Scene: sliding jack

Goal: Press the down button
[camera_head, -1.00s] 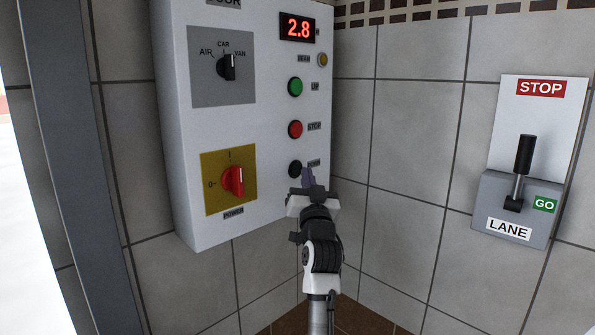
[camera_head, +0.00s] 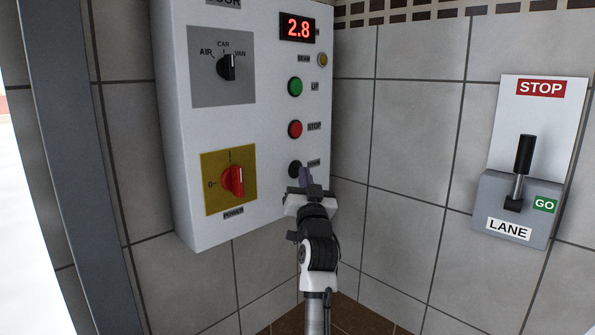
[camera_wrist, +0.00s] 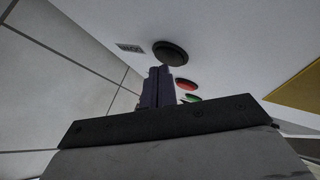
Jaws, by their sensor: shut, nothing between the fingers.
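The down button (camera_head: 294,168) is a black round button at the bottom of the button column on the white control panel, with its label partly hidden by my gripper. My gripper (camera_head: 305,176) is shut and empty, with its purple fingers just below and right of the button in the head view. In the wrist view the black button (camera_wrist: 170,53) shows just beyond the tips of the closed fingers (camera_wrist: 160,70). Whether the tips touch it I cannot tell.
Above it are the red stop button (camera_head: 295,129) and green up button (camera_head: 295,87). The display (camera_head: 297,27) reads 2.8. A red power knob (camera_head: 233,181) and black selector (camera_head: 229,67) are to the left. A lane lever (camera_head: 522,165) is on the right wall.

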